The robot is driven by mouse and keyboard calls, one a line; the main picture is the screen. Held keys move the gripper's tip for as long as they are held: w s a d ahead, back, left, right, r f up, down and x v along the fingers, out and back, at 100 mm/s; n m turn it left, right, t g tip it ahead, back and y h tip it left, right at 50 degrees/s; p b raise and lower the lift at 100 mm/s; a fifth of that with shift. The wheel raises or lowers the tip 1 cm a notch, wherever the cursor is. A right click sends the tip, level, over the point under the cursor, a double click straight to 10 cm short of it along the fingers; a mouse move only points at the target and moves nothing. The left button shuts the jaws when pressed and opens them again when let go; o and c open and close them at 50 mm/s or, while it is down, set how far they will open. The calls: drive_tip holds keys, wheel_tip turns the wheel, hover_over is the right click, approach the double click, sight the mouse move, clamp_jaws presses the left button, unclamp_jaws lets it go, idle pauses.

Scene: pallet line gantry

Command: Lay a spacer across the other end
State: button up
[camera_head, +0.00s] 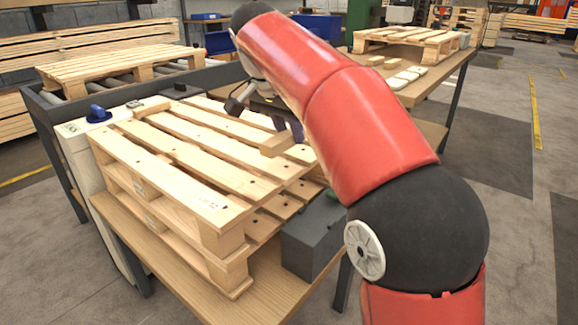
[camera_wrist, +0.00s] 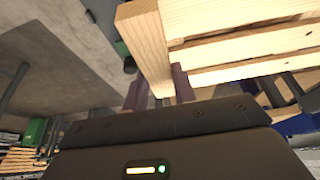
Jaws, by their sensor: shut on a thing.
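A wooden spacer (camera_head: 277,143) is held in my gripper over the right end of the top pallet (camera_head: 170,180); I cannot tell whether it touches the slats. In the wrist view the spacer (camera_wrist: 143,45) runs up from between the jaws (camera_wrist: 155,92), beside the pallet slats (camera_wrist: 245,45). My gripper (camera_head: 290,122) is shut on the spacer and partly hidden behind my red arm. Another short spacer (camera_head: 150,107) lies on the pallet's far left end. The pallet appears to rest on another one on a wooden table.
A dark grey box (camera_head: 311,238) stands at the table's right edge, close to the pallet. A blue object (camera_head: 98,114) sits on a pale box at left. A roller conveyor (camera_head: 125,78) carries a pallet behind. Another table (camera_head: 440,85) holds light pieces (camera_head: 403,77) and a pallet.

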sight(289, 167)
drive_tip(key=shift+f+b, duration=0.75)
drive_tip(key=shift+f, duration=1.9)
drive_tip(key=shift+f, duration=0.15)
drive_tip(key=o, duration=0.9)
drive_tip(key=shift+o, duration=0.2)
